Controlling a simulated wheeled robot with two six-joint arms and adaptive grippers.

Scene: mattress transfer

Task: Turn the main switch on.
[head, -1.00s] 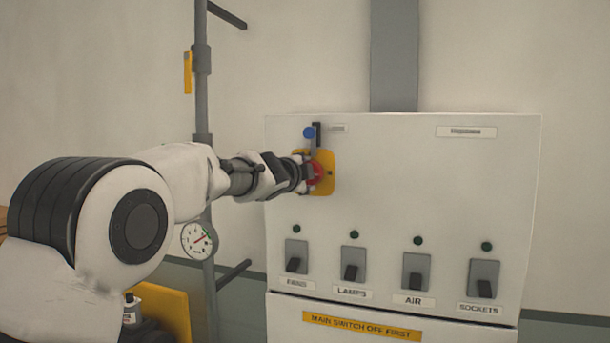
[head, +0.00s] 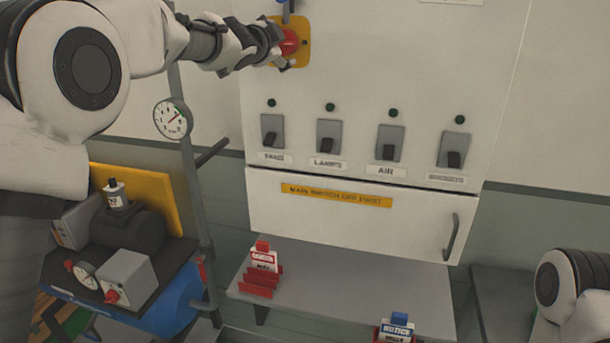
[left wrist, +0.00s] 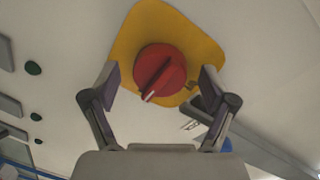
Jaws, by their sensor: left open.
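The main switch is a red rotary knob (head: 289,42) on a yellow plate (head: 304,42) at the cabinet's upper left. In the left wrist view the knob (left wrist: 158,70) shows a raised grip bar with a pale pointer mark, slanting towards the lower left. The yellow plate (left wrist: 150,20) lies behind it. My left gripper (head: 285,47) is at the knob. In the left wrist view its fingers (left wrist: 160,84) are open, one on each side of the knob, with gaps visible. My right arm shows at the lower right of the head view, but its gripper is out of view.
The cabinet (head: 400,60) has a row of switches, levers down, under dark green lamps. A blue-tipped part (left wrist: 225,145) lies close by the plate. A pole with a gauge (head: 173,117) stands left. Below, a shelf (head: 340,285) holds red and blue tags.

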